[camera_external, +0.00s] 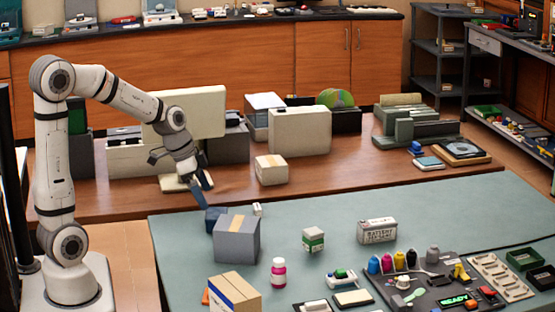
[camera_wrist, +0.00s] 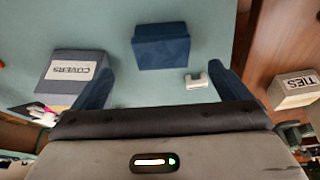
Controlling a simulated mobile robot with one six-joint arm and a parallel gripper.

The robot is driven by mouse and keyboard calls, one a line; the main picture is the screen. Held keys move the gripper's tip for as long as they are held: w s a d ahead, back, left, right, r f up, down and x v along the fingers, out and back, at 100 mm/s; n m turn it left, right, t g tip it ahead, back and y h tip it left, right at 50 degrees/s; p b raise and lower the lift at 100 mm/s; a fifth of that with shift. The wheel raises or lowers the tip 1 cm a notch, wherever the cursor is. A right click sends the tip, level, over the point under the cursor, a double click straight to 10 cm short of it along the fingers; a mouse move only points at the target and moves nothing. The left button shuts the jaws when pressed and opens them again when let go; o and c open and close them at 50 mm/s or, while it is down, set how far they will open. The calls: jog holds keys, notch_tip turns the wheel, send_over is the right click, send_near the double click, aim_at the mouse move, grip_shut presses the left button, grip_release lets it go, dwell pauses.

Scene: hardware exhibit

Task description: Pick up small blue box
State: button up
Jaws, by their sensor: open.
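A small dark blue box (camera_external: 214,217) sits on the green-grey mat at the left, just behind a larger grey box, which hides part of it. It also shows in the wrist view (camera_wrist: 161,47), at the upper middle, between and beyond the fingers. My gripper (camera_external: 203,186) is above and slightly left of the blue box in the external view. In the wrist view my gripper (camera_wrist: 162,80) has its two blue fingers wide apart, with nothing held between them. The blue box is not touched by the fingers in that view.
A grey box labelled COVERS (camera_wrist: 72,72) stands close on the left in the wrist view; it is the grey taped box (camera_external: 236,240) outside. A small white item (camera_wrist: 196,80) lies beside the blue box. A TIES box (camera_wrist: 294,88) is at the right. The mat's edge (camera_wrist: 236,45) is near.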

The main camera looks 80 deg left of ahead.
aim_at(216, 213)
jog(key=x, duration=0.8)
jog(key=shift+w+b, duration=0.25)
jog(key=shift+b, duration=0.1)
jog(key=shift+c, duration=0.6)
jog(key=c, duration=1)
